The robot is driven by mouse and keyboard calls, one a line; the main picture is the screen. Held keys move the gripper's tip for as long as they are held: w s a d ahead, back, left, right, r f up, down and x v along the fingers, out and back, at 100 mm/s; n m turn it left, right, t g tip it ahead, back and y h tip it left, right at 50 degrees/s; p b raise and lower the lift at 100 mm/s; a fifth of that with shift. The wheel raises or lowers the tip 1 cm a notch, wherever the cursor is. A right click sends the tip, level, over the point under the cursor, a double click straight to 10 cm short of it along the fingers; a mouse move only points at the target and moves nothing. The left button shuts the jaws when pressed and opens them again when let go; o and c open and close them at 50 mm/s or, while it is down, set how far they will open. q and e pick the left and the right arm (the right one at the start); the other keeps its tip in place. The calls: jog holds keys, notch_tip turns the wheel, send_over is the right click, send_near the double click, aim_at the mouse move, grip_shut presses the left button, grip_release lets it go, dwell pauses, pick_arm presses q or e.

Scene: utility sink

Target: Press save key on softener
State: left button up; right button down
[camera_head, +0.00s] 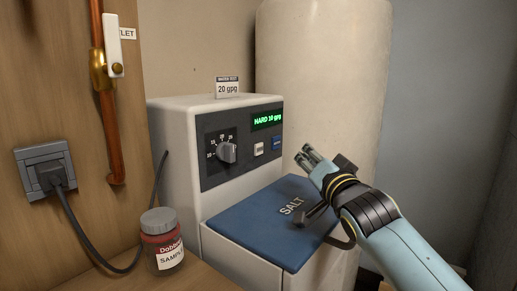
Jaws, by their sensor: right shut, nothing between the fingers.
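The softener (177,150) is a white box with a dark control panel (215,170) on its front. The panel has a dial knob (227,152), a green display (267,120) starting with "HARD", a white key (258,149) and a blue key (277,142). The key labels are too small to read. My right gripper (309,155) is shut and empty, to the right of the keys and above the blue salt lid (255,222); it looks apart from the panel. My left gripper is not in view.
A card reading "20 gpg" (228,88) stands on the softener. A sample jar (161,240) stands at its front left. A plug and cable (50,176) and a copper pipe with a valve (107,90) are on the left wall. A tall cream tank (325,60) stands behind.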

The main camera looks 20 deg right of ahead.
aim_at(259, 149)
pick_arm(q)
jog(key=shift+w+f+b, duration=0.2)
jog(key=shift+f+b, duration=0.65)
pick_arm(e)
jog(key=w+a, duration=0.5)
jog(key=w, duration=0.2)
jog(key=shift+w, duration=0.15)
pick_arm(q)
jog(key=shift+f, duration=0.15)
pick_arm(e)
jog(key=shift+w, duration=0.15)
dwell(0.6)
pick_arm(q)
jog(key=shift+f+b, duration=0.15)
jog(key=shift+b, duration=0.15)
pick_arm(e)
jog(key=shift+w+a, duration=0.2)
